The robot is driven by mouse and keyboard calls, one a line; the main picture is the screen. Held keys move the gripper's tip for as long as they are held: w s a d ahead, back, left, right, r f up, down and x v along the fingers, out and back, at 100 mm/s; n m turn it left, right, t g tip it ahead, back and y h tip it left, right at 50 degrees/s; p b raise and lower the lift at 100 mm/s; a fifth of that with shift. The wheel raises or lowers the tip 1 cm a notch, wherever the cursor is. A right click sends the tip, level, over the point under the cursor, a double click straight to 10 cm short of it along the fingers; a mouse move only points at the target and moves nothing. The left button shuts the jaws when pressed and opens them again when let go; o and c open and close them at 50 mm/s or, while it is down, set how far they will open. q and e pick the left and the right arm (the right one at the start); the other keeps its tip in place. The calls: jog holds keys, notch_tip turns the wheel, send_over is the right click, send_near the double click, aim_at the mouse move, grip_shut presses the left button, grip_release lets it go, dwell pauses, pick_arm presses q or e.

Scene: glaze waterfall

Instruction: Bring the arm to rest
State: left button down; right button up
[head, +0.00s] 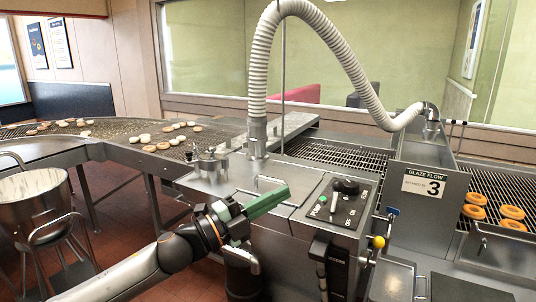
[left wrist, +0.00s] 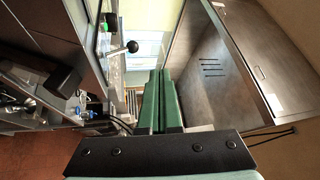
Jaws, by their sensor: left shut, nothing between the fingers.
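My left arm (head: 150,270) comes in from the lower left of the head view. Its left gripper (head: 284,190) has green fingers and points to the right, in front of the steel glazer housing and left of the control panel (head: 336,203). The left wrist view also shows the left gripper (left wrist: 161,74). Its two long green fingers lie side by side, shut, with nothing held between them. I cannot tell from the head view how far the fingers are from the steel surface. My right gripper is in neither view.
A sign reading "GLAZE FLOW 3" (head: 424,184) is right of the panel. A ribbed hose (head: 262,70) arches over the machine. Pale rings lie on the left conveyor (head: 110,133), orange-brown rings (head: 512,212) at right. A steel pot (head: 30,205) stands lower left. A yellow-knobbed lever (head: 379,242) sticks out.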

pick_arm(q)
jog(key=s+a+f+n+t+y, duration=0.1)
jog(key=s+a+f+n+y, duration=0.2)
jog(key=f+n, duration=0.5)
jog(key=s+a+f+n+t+y, duration=0.15)
jog(key=s+f+n+y, duration=0.3)
jog(key=f, duration=0.75)
jog(key=s+a+f+n+t+y, duration=0.1)
jog(key=s+a+f+n+y, duration=0.15)
jog(key=f+n, duration=0.6)
jog(key=s+a+f+n+g+y, duration=0.2)
jog(key=s+a+f, duration=0.4)
jog(key=s+f, duration=0.3)
jog(key=s+a+f+n+g+y, duration=0.2)
jog(key=s+a+f, duration=0.3)
jog(key=s+f, duration=0.4)
jog(key=shift+s+a+n+g+y, duration=0.35)
jog(key=shift+s+n+y, duration=0.2)
jog(key=shift+s, duration=0.3)
